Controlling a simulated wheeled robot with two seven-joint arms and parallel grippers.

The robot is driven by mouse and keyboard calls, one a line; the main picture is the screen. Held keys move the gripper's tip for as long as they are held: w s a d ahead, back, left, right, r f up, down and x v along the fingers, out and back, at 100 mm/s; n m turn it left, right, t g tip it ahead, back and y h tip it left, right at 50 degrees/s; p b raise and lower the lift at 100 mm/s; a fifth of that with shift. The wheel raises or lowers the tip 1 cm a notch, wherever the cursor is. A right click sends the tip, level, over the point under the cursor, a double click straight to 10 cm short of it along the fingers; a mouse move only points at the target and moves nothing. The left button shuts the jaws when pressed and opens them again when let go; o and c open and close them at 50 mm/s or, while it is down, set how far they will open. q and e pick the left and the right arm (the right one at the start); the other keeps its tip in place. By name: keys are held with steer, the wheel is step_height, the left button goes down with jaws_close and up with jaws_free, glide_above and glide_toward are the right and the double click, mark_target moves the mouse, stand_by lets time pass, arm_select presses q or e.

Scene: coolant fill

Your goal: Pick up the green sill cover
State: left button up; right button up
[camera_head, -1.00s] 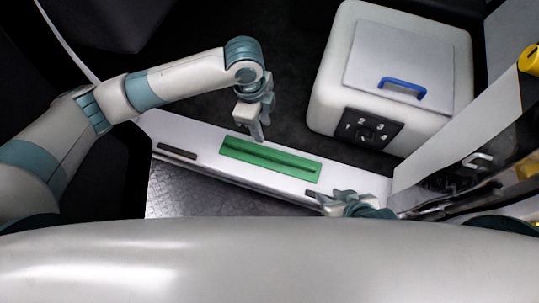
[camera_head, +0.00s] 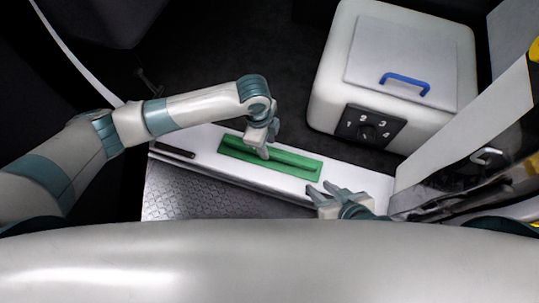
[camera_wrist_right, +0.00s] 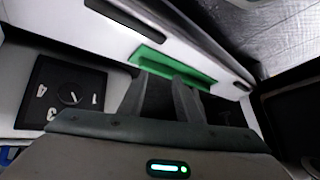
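The green sill cover (camera_head: 292,164) is a long flat strip with a raised ridge along its middle, lying on the white sill (camera_head: 352,175). My left gripper (camera_head: 264,154) is over the middle of the cover, fingers pointing down at the ridge. Whether its fingers are apart or closed on the ridge cannot be told. My right gripper (camera_head: 318,191) is open and empty beside the right end of the cover. In the right wrist view the cover (camera_wrist_right: 152,60) shows beyond the two spread fingers (camera_wrist_right: 166,88), which hide part of it.
A white box (camera_head: 330,95) with a blue handle (camera_head: 404,83) and a numbered dial panel (camera_head: 369,129) stands behind the sill at the right. A dark slot (camera_head: 175,151) is in the sill left of the cover. A grey textured floor plate (camera_head: 190,190) lies in front.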

mark_target(270, 155)
steer(key=shift+w+d, duration=0.1)
